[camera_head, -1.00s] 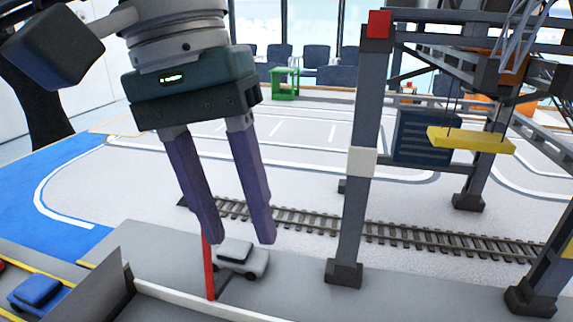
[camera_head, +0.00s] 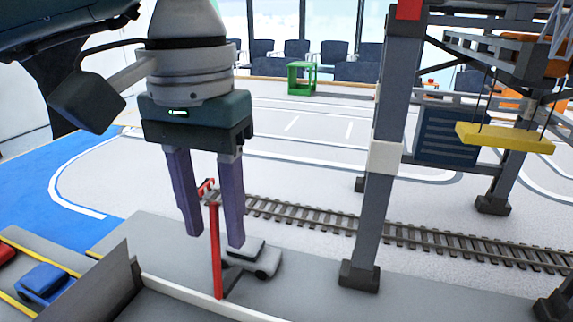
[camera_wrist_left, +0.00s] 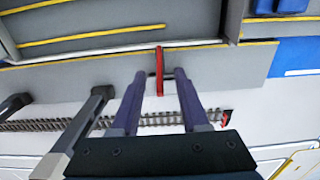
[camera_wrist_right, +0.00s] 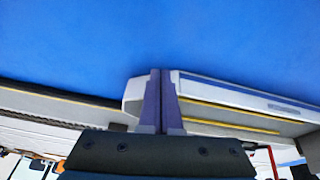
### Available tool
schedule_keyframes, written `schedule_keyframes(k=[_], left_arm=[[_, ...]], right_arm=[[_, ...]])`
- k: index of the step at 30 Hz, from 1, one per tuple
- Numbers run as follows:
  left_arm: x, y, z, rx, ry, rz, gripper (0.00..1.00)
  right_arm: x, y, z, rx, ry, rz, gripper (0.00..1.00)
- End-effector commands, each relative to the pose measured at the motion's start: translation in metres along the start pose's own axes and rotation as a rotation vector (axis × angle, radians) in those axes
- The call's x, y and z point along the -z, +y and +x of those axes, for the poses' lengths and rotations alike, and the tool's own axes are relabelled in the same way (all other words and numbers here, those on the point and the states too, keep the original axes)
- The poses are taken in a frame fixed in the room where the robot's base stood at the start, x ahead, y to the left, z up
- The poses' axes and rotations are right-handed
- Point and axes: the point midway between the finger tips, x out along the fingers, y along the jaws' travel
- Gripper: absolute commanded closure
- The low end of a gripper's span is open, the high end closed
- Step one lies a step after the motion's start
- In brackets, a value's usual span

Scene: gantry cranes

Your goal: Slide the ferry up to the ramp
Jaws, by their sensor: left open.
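The ferry's grey deck with yellow lines (camera_head: 72,266) shows at the lower left of the head view, carrying a blue car (camera_head: 45,282). In the right wrist view the ferry (camera_wrist_right: 240,95) has a white side on blue water. A tilted grey panel (camera_head: 100,284) stands beside the deck; I cannot tell whether it belongs to ferry or ramp. My left gripper (camera_head: 213,240) points down, open, with a red post (camera_head: 216,265) showing between its fingers, also in the left wrist view (camera_wrist_left: 159,70). My right gripper (camera_wrist_right: 160,72) is shut, its tips overlapping the ferry's near corner in view; contact is unclear.
A white and grey car (camera_head: 262,262) stands on the quay just right of the post. The gantry crane's grey legs (camera_head: 372,220) rise further right, with a yellow beam (camera_head: 505,137) hanging. Rail track (camera_head: 320,220) runs behind. A green frame (camera_head: 301,78) stands far back.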

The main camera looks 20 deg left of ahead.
Motion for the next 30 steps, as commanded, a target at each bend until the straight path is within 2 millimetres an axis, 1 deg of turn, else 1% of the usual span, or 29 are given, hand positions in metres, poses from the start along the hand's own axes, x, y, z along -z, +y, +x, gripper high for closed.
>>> schedule_keyframes(k=[1,3,9,14,22,23,30], left_arm=[[-0.001,0.000,0.011,0.000,-0.004,0.000,0.55],[-0.001,0.000,0.023,0.000,-0.004,0.000,0.55],[-0.001,0.000,0.048,-0.001,-0.003,0.000,0.55],[0.000,0.000,0.057,-0.001,-0.001,0.001,0.55],[0.000,0.000,0.058,-0.001,0.000,0.001,0.55],[0.000,0.000,0.057,-0.001,0.000,0.001,0.56],[0.000,0.000,0.057,-0.001,0.000,0.001,0.83]], right_arm=[[0.000,0.000,0.001,0.000,0.000,0.000,1.00],[-0.001,0.000,0.002,0.000,0.000,0.000,1.00],[-0.001,0.000,0.004,0.000,0.000,0.000,1.00],[-0.001,0.000,0.004,-0.001,0.000,0.000,1.00],[-0.001,0.001,0.004,-0.003,0.000,-0.003,1.00],[-0.001,0.001,0.004,-0.004,0.000,-0.003,1.00],[-0.001,0.002,0.004,-0.005,0.001,-0.005,1.00]])
